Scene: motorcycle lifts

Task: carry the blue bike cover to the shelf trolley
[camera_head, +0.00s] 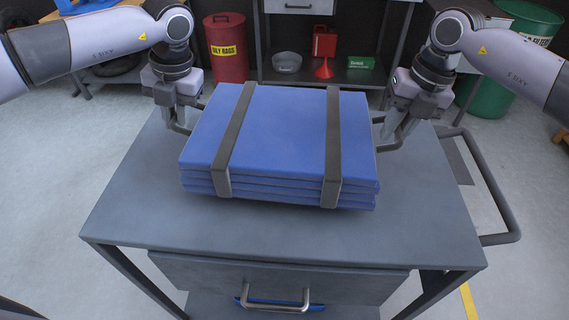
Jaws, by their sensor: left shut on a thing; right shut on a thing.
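The blue bike cover (280,135) is a folded, layered block with two dark grey straps around it. It is over the grey top of a trolley (300,237) with a drawer and a side handle; I cannot tell whether it touches the top. My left gripper (188,128) is at the cover's left side and my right gripper (385,140) at its right side. Both are shut on the cover, with their fingertips partly hidden by it. I cannot tell whether this trolley is the shelf trolley.
Behind stands a bench with a lower shelf (340,76) holding a red can (324,41), a red funnel (324,70), a grey bowl (287,62) and a green box (361,62). A red rags bin (226,48) and a green drum (492,98) stand on the floor. The trolley handle (500,200) juts out right.

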